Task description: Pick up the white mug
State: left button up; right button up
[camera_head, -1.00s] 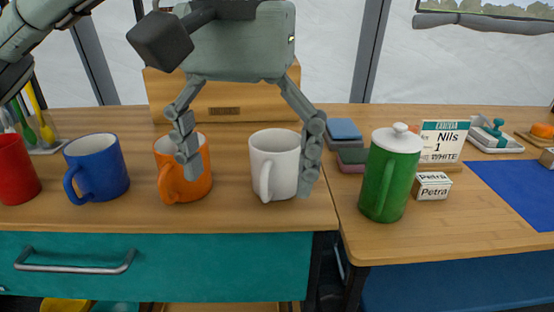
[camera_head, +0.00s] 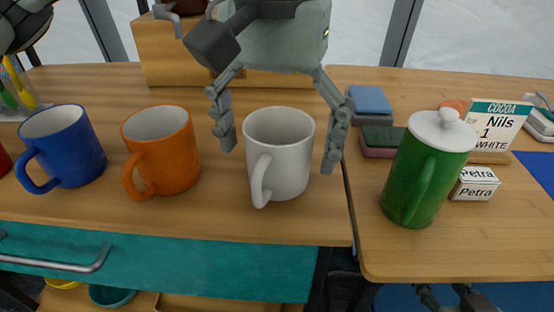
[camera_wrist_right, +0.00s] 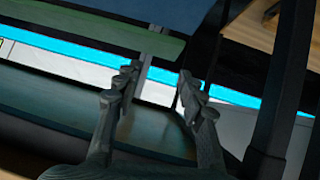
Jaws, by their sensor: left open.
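The white mug (camera_head: 290,170) stands upright on the wooden counter near its right end, its handle facing the front edge. My left gripper (camera_head: 279,157) comes from above and behind with its fingers spread. In the picture one finger is on each side of the mug, with a visible gap from it; their depth relative to the mug is hard to tell. My right gripper (camera_wrist_right: 158,82) is open and empty in its wrist view, away from the mug. It shows small at the bottom right of the head view (camera_head: 452,297).
An orange mug (camera_head: 170,160) and a blue mug (camera_head: 75,155) stand left of the white mug. A green lidded pot (camera_head: 418,175), a Petra box (camera_head: 475,185), a cocoa sign (camera_head: 497,128) and stacked sponges (camera_head: 372,120) are to the right. A wooden box (camera_head: 170,55) stands behind.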

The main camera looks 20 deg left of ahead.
pick_arm(q)
jog(key=shift+f, duration=1.3)
jog(key=c, duration=1.4)
